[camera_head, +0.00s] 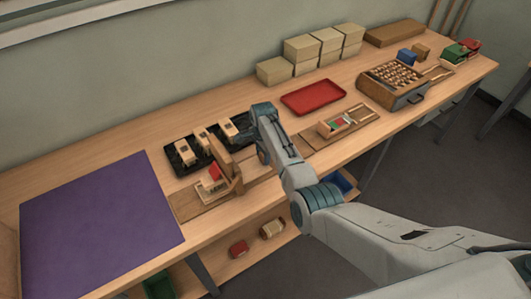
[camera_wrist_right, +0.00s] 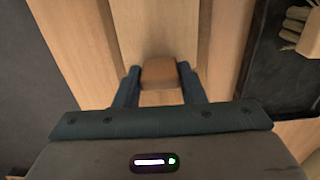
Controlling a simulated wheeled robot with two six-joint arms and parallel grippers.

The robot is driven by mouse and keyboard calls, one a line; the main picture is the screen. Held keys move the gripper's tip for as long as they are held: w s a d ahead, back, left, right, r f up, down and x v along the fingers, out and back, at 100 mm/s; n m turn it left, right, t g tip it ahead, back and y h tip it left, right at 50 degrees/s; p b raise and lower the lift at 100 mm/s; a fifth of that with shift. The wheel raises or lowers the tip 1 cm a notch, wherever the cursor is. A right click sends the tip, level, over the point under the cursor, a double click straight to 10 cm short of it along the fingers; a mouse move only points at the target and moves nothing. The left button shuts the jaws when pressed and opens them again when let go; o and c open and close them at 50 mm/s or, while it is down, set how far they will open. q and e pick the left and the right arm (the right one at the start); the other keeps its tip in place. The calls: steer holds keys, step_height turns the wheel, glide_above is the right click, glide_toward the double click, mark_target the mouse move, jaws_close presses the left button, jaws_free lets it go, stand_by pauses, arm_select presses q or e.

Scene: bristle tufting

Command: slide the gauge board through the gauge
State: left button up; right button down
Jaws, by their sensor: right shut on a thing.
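The gauge (camera_head: 230,172) is an upright wooden piece on a long wooden base (camera_head: 190,206) at the bench's front edge. A small piece with a red block (camera_head: 214,172) and a pale part sits on the base, left of the gauge. My right gripper (camera_head: 263,155) is low beside the gauge on its right, partly hidden by my arm. In the right wrist view its fingers (camera_wrist_right: 160,90) are shut on a brown rounded block (camera_wrist_right: 160,71), apparently part of the gauge board, above a pale wooden strip (camera_wrist_right: 155,25). The rest of the board is hard to make out. My left gripper is not in view.
A black tray (camera_head: 175,165) with several brush-like blocks stands just behind the gauge; its edge shows in the wrist view. A purple mat (camera_head: 95,230) covers the left end. A red tray (camera_head: 313,97), another wooden fixture (camera_head: 345,122) and stacked boxes (camera_head: 315,48) are farther right.

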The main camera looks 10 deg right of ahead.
steer(key=shift+w+d, duration=0.1)
steer(key=c, duration=1)
jaws_free()
steer(key=shift+r, duration=0.1)
steer(key=shift+o, duration=0.4)
arm_select(q)
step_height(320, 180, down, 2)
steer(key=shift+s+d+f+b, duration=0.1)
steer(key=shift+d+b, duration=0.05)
steer(key=shift+b, duration=0.95)
arm_select(e)
step_height(320, 180, up, 11)
